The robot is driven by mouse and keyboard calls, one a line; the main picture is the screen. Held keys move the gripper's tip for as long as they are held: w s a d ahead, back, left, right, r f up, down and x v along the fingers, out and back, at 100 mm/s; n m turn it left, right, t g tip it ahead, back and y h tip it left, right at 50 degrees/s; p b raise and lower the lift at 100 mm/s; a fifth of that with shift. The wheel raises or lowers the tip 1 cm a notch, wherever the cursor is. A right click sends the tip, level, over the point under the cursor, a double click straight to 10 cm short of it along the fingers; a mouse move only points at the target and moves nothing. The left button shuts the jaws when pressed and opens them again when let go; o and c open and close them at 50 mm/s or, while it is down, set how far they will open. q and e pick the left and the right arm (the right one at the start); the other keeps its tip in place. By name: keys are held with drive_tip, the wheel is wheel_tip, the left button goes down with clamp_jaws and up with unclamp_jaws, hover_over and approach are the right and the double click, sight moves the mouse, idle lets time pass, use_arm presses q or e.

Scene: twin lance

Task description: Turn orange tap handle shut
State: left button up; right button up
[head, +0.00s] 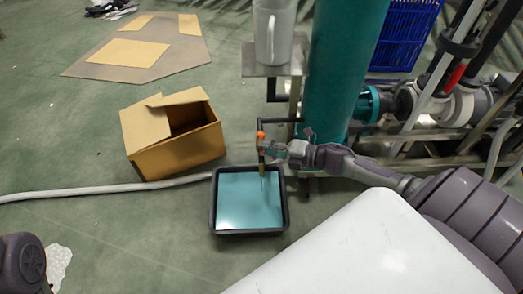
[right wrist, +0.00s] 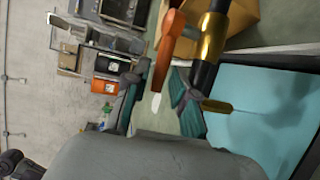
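The orange tap handle (right wrist: 170,42) rises from between my right gripper's fingertips in the right wrist view; its top shows small in the head view (head: 260,135). My right gripper (right wrist: 158,78) is open, with a finger on each side of the handle's lower end; I cannot tell whether they touch it. The brass tap (right wrist: 212,38) with its black collar stands just right of the handle. A thin brass-coloured piece below it points over the tray. In the head view my right gripper (head: 268,150) is beside the tap.
A black tray (head: 250,232) holding teal liquid sits on the floor below the tap. A teal column (head: 343,65) and pipes stand close behind. An open cardboard box (head: 175,153) lies left.

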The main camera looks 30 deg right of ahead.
drive_tip(key=shift+x, duration=0.95)
clamp_jaws()
